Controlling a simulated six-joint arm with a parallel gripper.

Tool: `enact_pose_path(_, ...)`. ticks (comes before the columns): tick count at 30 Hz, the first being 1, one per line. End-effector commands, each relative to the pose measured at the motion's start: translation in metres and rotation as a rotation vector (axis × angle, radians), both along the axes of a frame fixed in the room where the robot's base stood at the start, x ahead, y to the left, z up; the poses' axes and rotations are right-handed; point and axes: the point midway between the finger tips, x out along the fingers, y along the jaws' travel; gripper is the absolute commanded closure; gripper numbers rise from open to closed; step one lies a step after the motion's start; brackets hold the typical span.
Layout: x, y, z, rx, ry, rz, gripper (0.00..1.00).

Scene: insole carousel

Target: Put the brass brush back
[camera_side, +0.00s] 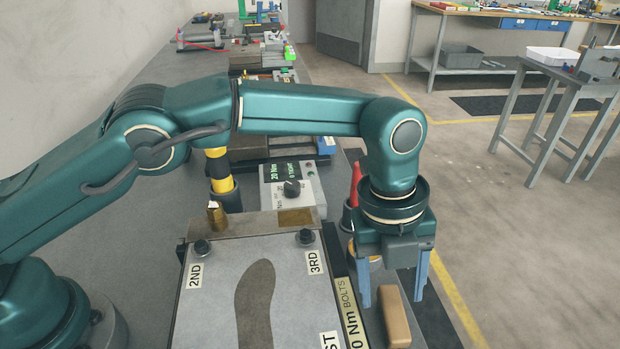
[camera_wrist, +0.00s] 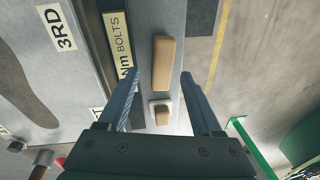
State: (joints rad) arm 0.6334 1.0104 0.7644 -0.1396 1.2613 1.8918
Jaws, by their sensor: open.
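A tan, wood-coloured block with rounded edges (camera_side: 395,318), which looks like the brush, lies on the grey bench strip right of the BOLTS label; no bristles show. In the wrist view the block (camera_wrist: 163,62) lies lengthwise between and beyond my fingertips. My gripper (camera_side: 393,301) points down with its fingers apart, one on each side of the block's far end in the side view. It is open and holds nothing. A smaller brown piece (camera_wrist: 162,116) sits in a pale square holder (camera_wrist: 153,104) nearer my gripper's body in the wrist view; the side view hides it.
A grey plate with an insole outline (camera_side: 205,325) and 2ND and 3RD labels lies left of my gripper. A torque control box (camera_side: 310,184) and a red cone-topped bottle (camera_side: 355,183) stand behind. The floor (camera_side: 510,250) right of the bench edge is clear.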

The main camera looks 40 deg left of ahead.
Motion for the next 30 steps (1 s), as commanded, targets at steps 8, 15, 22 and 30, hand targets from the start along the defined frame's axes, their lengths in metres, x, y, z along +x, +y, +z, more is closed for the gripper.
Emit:
enact_pose_path(8,0.009,0.029,0.043,-0.016,-0.009,0.225,0.33)
enact_pose_path(15,0.004,0.102,0.104,-0.078,-0.023,0.778,0.33)
enact_pose_path(22,-0.03,0.17,0.137,-0.175,-0.028,1.314,0.33)
enact_pose_path(30,-0.091,0.232,0.135,-0.344,-0.021,1.919,0.33)
